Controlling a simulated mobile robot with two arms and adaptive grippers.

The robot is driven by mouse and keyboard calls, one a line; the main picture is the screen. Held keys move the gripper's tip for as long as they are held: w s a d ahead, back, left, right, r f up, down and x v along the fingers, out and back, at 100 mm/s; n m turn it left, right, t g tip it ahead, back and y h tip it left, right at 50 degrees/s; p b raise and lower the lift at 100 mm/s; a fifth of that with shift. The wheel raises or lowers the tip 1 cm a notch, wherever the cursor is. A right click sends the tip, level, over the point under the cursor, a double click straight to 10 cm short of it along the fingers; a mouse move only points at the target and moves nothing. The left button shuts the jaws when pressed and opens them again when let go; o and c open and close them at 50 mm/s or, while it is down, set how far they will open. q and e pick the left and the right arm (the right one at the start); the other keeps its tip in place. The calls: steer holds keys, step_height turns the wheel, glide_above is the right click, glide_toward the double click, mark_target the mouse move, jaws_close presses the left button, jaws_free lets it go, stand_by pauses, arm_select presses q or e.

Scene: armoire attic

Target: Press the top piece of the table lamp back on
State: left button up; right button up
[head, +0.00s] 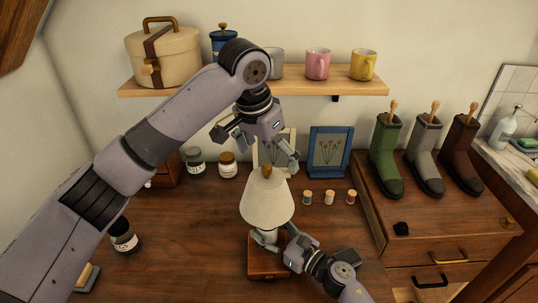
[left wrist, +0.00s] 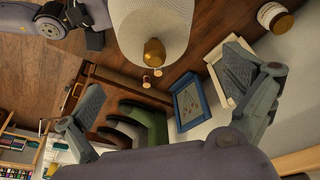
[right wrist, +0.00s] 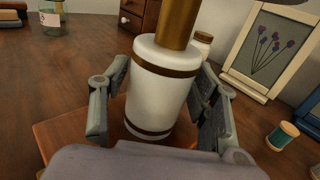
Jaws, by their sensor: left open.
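The table lamp has a cream shade (head: 266,203) with a brown knob-like top piece (head: 266,172) at its top; the left wrist view shows this top piece (left wrist: 154,52) and the shade (left wrist: 150,18). Whether the top piece is fully seated cannot be told. The white lamp body (right wrist: 160,95), with brass bands and a brass stem (right wrist: 178,22), stands upright on a square wooden base (head: 267,268). My left gripper (head: 254,148) is open and empty above the top piece, fingers spread wide. My right gripper (right wrist: 160,108) is shut on the lamp body, a finger on each side.
Behind stand a cream picture frame (head: 262,150), a blue frame (head: 329,152) and jars (head: 227,165). Small thread spools (head: 329,198) stand right of the shade. A shelf (head: 290,82) with mugs hangs above; boots (head: 386,160) stand on a chest.

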steer(key=shift+o, duration=1.1)
